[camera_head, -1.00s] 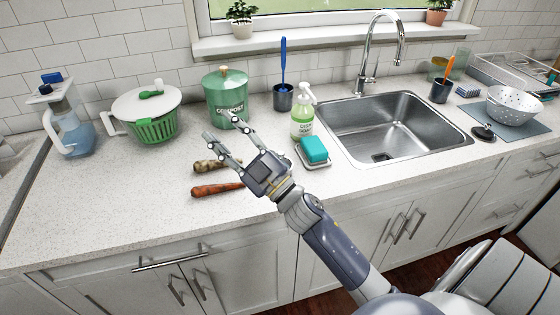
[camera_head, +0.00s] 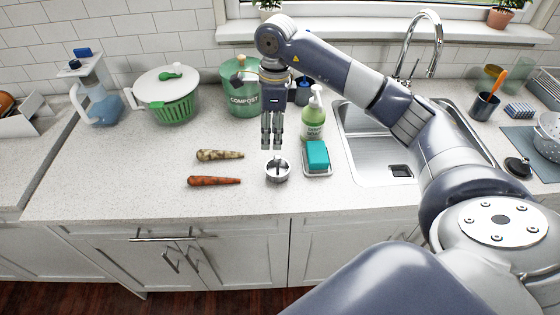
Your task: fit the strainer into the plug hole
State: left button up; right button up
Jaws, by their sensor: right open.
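A small silver strainer (camera_head: 278,172) with an upright knob stands on the countertop near its front, left of the soap dish. The plug hole (camera_head: 401,171) shows as a dark square-looking opening in the floor of the steel sink (camera_head: 368,160). My right gripper (camera_head: 271,146) points straight down just above and behind the strainer in the picture. It is open and empty, its fingers seen nearly edge-on. My right arm crosses over the sink and hides much of its back and right side. My left gripper is not in view.
A soap dish with a teal sponge (camera_head: 317,155) and a green soap bottle (camera_head: 313,118) stand between strainer and sink. A compost bin (camera_head: 240,97) stands behind.

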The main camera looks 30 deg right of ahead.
jog(key=shift+s+d+h, duration=0.1)
jog(key=shift+d+h, duration=0.3)
jog(key=shift+d, duration=0.6)
jog(key=p, duration=0.2)
send_over(277, 156)
notch_tip(277, 156, down, 5)
jog(key=shift+r, duration=0.2)
jog(key=shift+s+f+p, duration=0.1)
jog(key=shift+f+p, duration=0.2)
jog(key=shift+f, duration=0.15)
notch_tip(277, 156, down, 4)
jog(key=shift+p, duration=1.2)
jog(key=shift+f, duration=0.3)
grip_shut()
